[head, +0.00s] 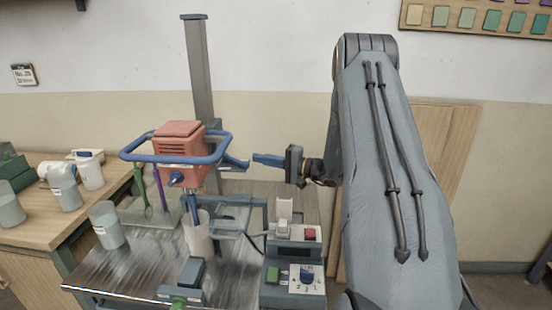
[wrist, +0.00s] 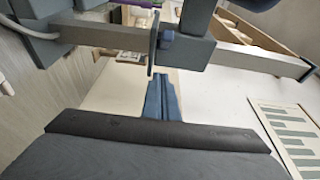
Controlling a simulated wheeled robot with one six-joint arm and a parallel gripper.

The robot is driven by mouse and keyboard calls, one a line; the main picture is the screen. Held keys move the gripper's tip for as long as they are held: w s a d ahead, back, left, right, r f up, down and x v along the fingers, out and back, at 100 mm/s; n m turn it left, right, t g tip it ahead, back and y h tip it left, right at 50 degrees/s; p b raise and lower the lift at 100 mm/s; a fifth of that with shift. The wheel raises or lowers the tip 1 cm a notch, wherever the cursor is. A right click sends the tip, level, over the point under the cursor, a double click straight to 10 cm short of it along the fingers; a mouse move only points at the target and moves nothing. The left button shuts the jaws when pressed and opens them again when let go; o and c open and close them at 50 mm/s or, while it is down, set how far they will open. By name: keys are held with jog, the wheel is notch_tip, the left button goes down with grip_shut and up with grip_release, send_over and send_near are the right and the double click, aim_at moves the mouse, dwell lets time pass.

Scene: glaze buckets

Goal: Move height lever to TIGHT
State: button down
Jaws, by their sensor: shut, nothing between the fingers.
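A red mixer head (head: 178,142) with a blue ring handle is mounted on an upright grey column (head: 200,70). A short blue lever (head: 236,162) sticks out to the right beside the column; I take it as the height lever, but its TIGHT marking cannot be read. My gripper (head: 254,158) comes in from the right with its blue fingers shut and empty, the tips close to the lever's end. In the wrist view my gripper (wrist: 160,76) points at a thin dark plate (wrist: 154,45) by the column; I cannot tell whether they touch.
A white bucket (head: 198,238) stands under the mixer. A control box (head: 293,280) with a dial and buttons sits at the metal table's front right. A grey cup (head: 107,225) stands on the left. Bottles stand on the wooden table (head: 50,225). Wooden boards (head: 450,150) lean behind my arm.

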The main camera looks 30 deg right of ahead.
jog(key=a, duration=0.1)
jog(key=s+a+p, duration=0.1)
jog(key=a+p, duration=0.1)
jog(key=shift+s+a, duration=0.25)
jog(key=shift+s, duration=0.15)
jog(key=shift+s+a+b, duration=0.4)
jog(key=shift+a+b, duration=0.2)
jog(key=shift+a, duration=0.05)
jog(key=shift+s+a+b, duration=0.4)
jog(key=shift+a+b, duration=0.15)
jog(key=shift+a, duration=0.1)
jog(key=shift+a+f, duration=0.1)
jog(key=shift+a, duration=0.05)
jog(key=b, duration=0.5)
send_near(248, 168)
jog(key=d, duration=0.2)
jog(key=shift+s+d, duration=0.3)
jog(key=shift+d, duration=0.05)
